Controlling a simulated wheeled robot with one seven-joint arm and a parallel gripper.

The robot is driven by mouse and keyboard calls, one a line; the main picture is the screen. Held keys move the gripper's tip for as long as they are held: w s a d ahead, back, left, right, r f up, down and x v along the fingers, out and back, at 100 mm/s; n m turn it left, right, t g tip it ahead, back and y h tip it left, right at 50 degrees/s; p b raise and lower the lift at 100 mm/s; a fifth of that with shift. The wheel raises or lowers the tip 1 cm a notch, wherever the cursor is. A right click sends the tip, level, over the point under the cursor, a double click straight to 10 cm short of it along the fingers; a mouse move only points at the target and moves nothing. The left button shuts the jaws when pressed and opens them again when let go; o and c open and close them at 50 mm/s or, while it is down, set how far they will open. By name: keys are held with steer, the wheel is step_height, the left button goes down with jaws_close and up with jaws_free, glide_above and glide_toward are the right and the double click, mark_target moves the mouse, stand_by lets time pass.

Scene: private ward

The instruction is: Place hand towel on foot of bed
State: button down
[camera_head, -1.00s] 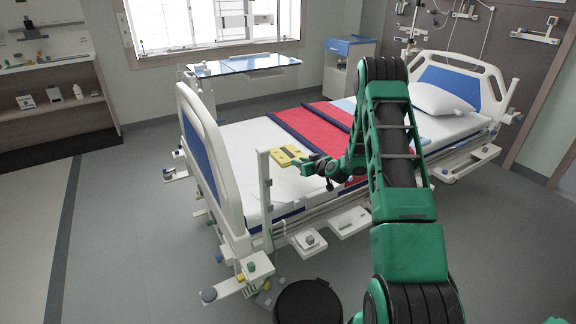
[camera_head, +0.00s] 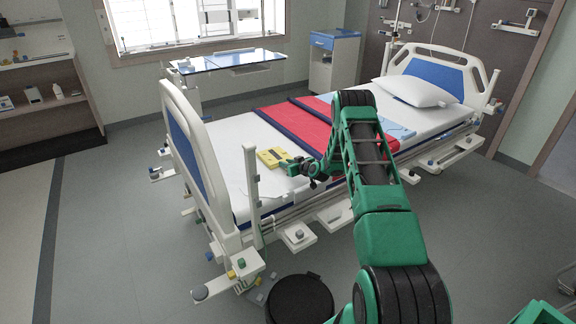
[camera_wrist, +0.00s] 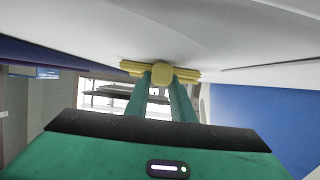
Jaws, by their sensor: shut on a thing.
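The hand towel (camera_head: 271,157) is a small folded yellow cloth at the foot half of the bed. My gripper (camera_head: 290,163) is shut on it, low over the white sheet. In the wrist view the towel (camera_wrist: 130,67) lies across the tips of my green fingers (camera_wrist: 161,90), close to the white sheet (camera_wrist: 240,30). I cannot tell whether the towel touches the sheet. The bed (camera_head: 225,137) has a white sheet, and its footboard (camera_head: 187,140) with a blue panel stands at the left.
A red and navy blanket (camera_head: 305,127) lies across the middle of the bed. An overbed table (camera_head: 225,62) stands behind it. A side rail post (camera_head: 252,190) rises at the near foot corner. A black round bin (camera_head: 300,298) stands on the floor in front.

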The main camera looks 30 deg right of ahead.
steer(key=c, duration=1.5)
jaws_free()
steer(key=shift+c, duration=0.2)
steer(key=v, duration=1.2)
steer(key=shift+w+r, duration=0.1)
steer(key=s+a+r+g, duration=0.3)
steer(key=s+a+r, duration=0.2)
steer(key=s+r, duration=0.25)
steer(key=s+a+r+g, duration=0.4)
steer(key=s+r, duration=0.3)
steer(key=r, duration=0.2)
steer(key=s+a+r+m+g, duration=0.2)
steer(key=s+r, duration=0.1)
steer(key=s, duration=0.9)
steer(key=s+a+r+m+g, duration=0.2)
steer(key=s+a+r, duration=0.1)
steer(key=s, duration=1)
steer(key=s+a+r+m+g, duration=0.2)
steer(key=s+a+r, duration=0.1)
steer(key=s, duration=1)
steer(key=shift+r+m+g, duration=0.3)
steer(key=shift+r+m, duration=0.1)
steer(key=shift+r, duration=0.45)
